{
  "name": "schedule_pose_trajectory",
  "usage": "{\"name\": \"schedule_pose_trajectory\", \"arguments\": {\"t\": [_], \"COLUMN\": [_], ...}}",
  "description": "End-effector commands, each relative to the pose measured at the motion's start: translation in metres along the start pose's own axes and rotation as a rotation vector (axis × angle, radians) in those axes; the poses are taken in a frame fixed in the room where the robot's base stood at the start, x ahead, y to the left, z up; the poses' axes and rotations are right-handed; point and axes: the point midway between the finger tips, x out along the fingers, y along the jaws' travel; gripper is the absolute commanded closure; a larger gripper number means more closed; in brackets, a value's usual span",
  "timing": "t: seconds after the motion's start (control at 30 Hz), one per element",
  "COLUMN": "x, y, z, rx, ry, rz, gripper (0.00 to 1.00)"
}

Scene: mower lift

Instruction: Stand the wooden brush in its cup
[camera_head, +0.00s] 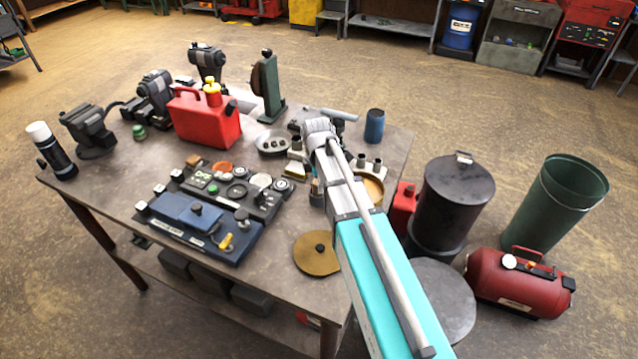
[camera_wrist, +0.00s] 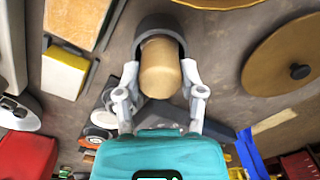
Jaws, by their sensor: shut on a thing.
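The wooden brush shows as a rounded tan wooden piece (camera_wrist: 160,68) between the fingers of my gripper (camera_wrist: 160,93) in the wrist view. The fingers are shut on it from both sides. A dark grey cup-like rim (camera_wrist: 160,20) curves around the far side of the wood. I cannot tell whether the brush is inside that cup or only in front of it. In the head view my gripper (camera_head: 317,188) is low over the right part of the workbench, and my arm hides most of the brush and cup.
A brass disc with a dark knob (camera_head: 318,253) lies near the front edge. A blue cup (camera_head: 374,125) stands at the back right corner. A blue box device (camera_head: 205,222), a red fuel can (camera_head: 203,118) and small dishes crowd the left and middle. A blackened drum (camera_head: 455,195) stands right of the bench.

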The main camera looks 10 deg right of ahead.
Motion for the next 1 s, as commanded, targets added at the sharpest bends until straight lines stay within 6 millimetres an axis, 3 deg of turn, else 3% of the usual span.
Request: {"name": "schedule_pose_trajectory", "arguments": {"t": [1.0], "x": [0.0073], "y": [0.0001], "z": [-0.0001], "rx": [0.0], "ry": [0.0], "rz": [0.0], "gripper": [0.87]}}
